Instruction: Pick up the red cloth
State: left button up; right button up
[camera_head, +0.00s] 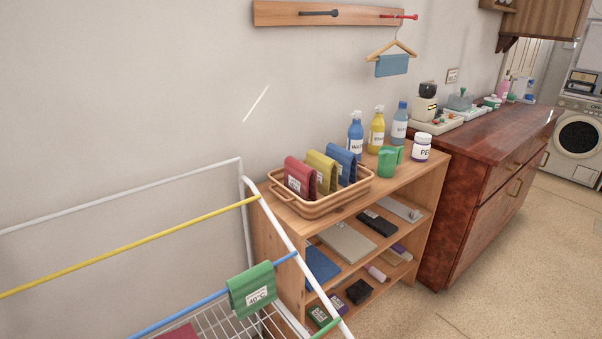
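The red cloth (297,176) is folded, with a white label on its front. It stands in a tan basket (345,200) on top of the wooden shelf, at the basket's left end. A yellow cloth (322,168) and a blue cloth (342,160) stand beside it to the right in the same basket. A flat dark red piece (178,333) also shows at the bottom edge, by the drying rack; what it is cannot be told. Neither of my grippers is in view.
A white drying rack (247,212) with coloured bars stands in front left, a green cloth (252,290) over its blue bar. Spray bottles (377,130), a green cup (388,163) and a white jar (421,149) stand right of the basket. Open floor (480,285) lies right.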

aim_at(300, 178)
jog(key=i+l+u, duration=0.1)
jog(key=l, duration=0.25)
jog(key=i+l+u, duration=0.15)
jog(key=l, duration=0.25)
jog(key=i+l+u, duration=0.1)
jog(key=l, duration=0.3)
jog(key=i+l+u, duration=0.1)
jog(key=l, duration=0.3)
jog(key=i+l+u, duration=0.15)
jog(key=l, duration=0.25)
jog(key=i, duration=0.05)
